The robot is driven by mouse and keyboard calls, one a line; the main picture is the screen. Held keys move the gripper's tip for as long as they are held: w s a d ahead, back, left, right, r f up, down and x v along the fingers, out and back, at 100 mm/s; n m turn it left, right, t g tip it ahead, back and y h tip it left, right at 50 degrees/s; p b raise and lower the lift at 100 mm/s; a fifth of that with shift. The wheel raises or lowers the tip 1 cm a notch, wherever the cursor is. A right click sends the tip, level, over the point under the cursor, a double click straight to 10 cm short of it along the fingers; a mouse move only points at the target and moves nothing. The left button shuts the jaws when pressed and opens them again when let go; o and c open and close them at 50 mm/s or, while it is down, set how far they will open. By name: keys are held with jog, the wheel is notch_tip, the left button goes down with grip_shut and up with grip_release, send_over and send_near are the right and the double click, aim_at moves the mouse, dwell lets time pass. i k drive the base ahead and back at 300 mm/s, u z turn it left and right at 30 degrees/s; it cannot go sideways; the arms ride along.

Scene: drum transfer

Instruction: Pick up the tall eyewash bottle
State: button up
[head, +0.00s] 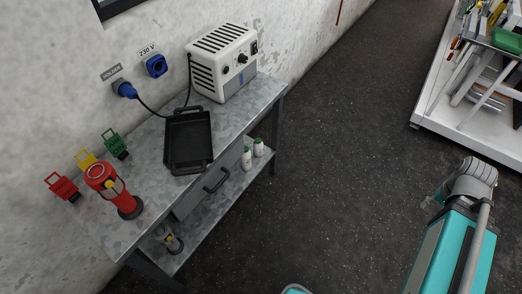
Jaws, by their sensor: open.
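Two small white bottles with green caps stand upright on the lower shelf of the metal workbench, near its right end: a left bottle (246,158) and a right bottle (258,148). The left one looks slightly taller in the picture, but it is too small to be sure which is the tall eyewash bottle. Both are close together below the bench top, and their labels cannot be read. Part of my arm shows at the lower right, well away from the bottles across open floor. My gripper cannot be made out in this view.
The workbench top (151,185) overhangs the shelf (207,205); a drawer (203,188) is left of the bottles. On top are a black tray (188,140), a white power unit (222,64) and a red lamp (107,182). The dark floor (335,130) right of the bench is clear.

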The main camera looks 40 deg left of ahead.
aim_at(246, 158)
jog(key=u, duration=0.05)
jog(key=i, duration=0.75)
jog(key=u, duration=0.75)
jog(key=i, duration=0.8)
jog(key=u, duration=0.6)
jog(key=k, duration=0.9)
jog(key=u, duration=0.1)
jog(key=i, duration=0.65)
jog(key=u, duration=0.05)
